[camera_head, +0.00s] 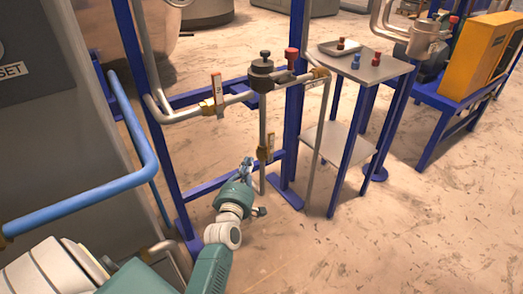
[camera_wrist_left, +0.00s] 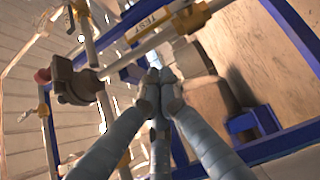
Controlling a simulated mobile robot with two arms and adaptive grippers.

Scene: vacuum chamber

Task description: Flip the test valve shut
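The test valve (camera_head: 264,154) is a small brass body on the vertical pipe below the black fitting. Its flat handle (camera_head: 270,142) lies about in line with that pipe. The left wrist view shows the brass body (camera_wrist_left: 190,18) and the handle lettered TEST (camera_wrist_left: 147,23) near the top edge. My left gripper (camera_head: 245,164) is low and just left of the valve, apart from the handle. In the left wrist view its fingertips (camera_wrist_left: 160,76) are together with nothing seen between them. My right gripper is not in view.
The black fitting (camera_head: 262,76) joins pipes with two similar valves, one at left (camera_head: 208,106) and one at right (camera_head: 319,72). A blue post (camera_head: 294,110) stands behind. A small table (camera_head: 365,66) holds knobs and a tray. A blue pipe (camera_head: 80,202) runs at left.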

